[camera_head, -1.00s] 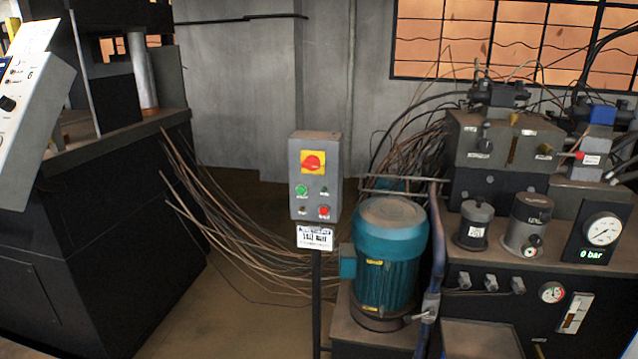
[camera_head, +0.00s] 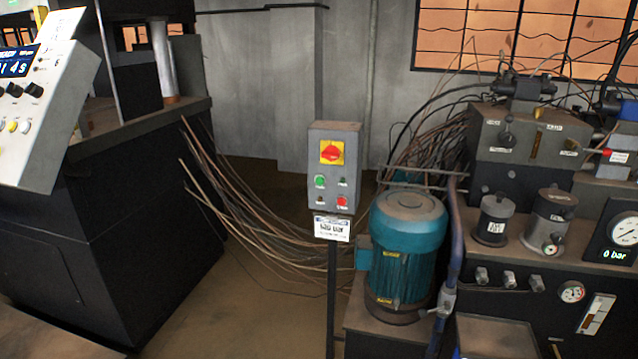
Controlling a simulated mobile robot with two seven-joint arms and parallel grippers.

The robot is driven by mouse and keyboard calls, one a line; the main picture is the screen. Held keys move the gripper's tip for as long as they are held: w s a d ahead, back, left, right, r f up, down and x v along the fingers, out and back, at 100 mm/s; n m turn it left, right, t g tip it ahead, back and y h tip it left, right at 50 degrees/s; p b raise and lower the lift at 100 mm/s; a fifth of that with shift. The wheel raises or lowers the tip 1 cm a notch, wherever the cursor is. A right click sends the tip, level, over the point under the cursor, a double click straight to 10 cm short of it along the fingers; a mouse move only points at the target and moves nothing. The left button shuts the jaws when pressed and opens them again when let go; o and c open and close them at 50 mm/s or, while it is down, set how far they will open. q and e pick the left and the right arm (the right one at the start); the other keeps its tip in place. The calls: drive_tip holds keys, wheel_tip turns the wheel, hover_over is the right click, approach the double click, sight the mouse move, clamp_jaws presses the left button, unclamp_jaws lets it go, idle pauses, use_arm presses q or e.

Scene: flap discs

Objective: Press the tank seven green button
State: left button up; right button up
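A grey control box (camera_head: 334,168) stands on a thin black post near the middle of the view. A green button (camera_head: 320,181) sits on the left of its face, below a red rotary switch on a yellow plate (camera_head: 331,152). A red button (camera_head: 342,202) is at the lower right of the face. A white label plate (camera_head: 332,228) hangs under the box, its text too blurred to read. Neither of my grippers is in view.
A teal motor (camera_head: 405,250) stands just right of the post, beside a hydraulic unit with a gauge (camera_head: 625,231) reading 0 bar. A dark press (camera_head: 150,230) with a control panel (camera_head: 35,110) is at left. Cables trail across the floor between. Open floor (camera_head: 235,320) lies in front.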

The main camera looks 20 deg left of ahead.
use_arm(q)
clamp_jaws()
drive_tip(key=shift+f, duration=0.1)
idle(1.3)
